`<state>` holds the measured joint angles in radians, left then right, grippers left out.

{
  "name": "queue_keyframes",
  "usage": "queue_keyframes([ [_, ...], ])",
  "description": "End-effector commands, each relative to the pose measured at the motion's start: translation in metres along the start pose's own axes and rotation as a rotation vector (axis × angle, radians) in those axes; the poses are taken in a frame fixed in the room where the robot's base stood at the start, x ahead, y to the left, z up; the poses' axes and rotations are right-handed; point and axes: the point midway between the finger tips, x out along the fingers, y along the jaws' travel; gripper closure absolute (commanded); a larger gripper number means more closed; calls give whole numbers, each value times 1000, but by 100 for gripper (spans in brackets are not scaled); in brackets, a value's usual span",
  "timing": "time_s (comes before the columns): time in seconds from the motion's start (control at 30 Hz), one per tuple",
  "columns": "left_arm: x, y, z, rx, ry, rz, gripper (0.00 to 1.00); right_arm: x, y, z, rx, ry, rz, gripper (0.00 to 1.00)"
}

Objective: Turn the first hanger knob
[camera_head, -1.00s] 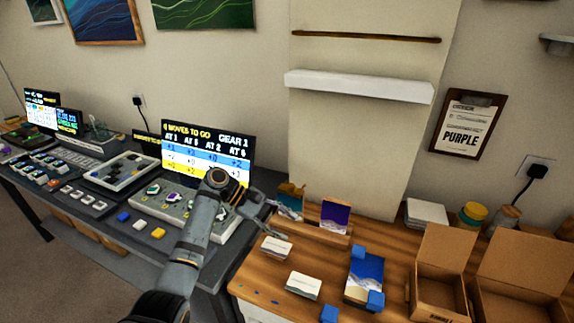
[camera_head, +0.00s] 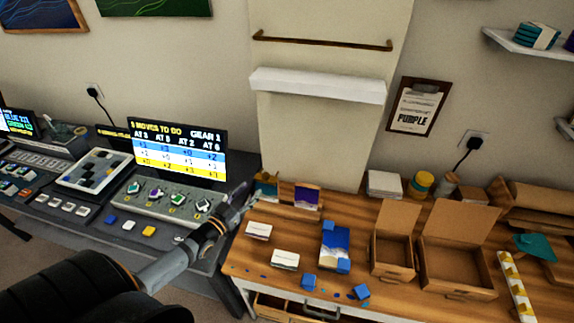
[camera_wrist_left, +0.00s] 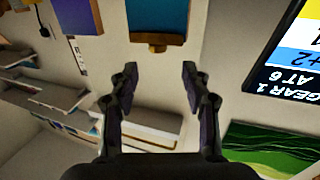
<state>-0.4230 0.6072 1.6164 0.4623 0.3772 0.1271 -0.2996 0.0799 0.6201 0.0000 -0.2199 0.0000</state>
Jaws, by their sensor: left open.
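A grey console (camera_head: 114,210) bears a row of several knobs. No label marks which knob is the first hanger knob. My left gripper (camera_head: 240,197) is just right of the console, near the wooden table, apart from the knobs. In the left wrist view its fingers (camera_wrist_left: 160,70) are spread with nothing between them; no knob shows there. My right gripper is not in view.
The wooden table (camera_head: 262,270) holds cards, blue blocks (camera_head: 308,282), a card rack (camera_head: 300,211) and open cardboard boxes (camera_head: 392,255). A white ledge (camera_head: 318,86) and a brown rail (camera_head: 320,42) are on the wall. Loose buttons (camera_head: 129,225) lie before the console.

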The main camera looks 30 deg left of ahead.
Motion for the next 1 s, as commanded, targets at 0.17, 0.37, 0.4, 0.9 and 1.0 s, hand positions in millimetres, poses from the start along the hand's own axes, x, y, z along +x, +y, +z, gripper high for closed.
queue_keyframes([
  [0.17,1,0,-1,9,14,3,52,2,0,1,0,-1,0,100],
  [0.37,34,0,0,6,19,2,52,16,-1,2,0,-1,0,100],
  [0.4,43,0,1,7,18,2,52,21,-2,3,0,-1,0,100],
  [0.9,103,0,-3,4,11,2,52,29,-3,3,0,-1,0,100],
  [1.0,104,1,-3,4,11,2,52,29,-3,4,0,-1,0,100],
])
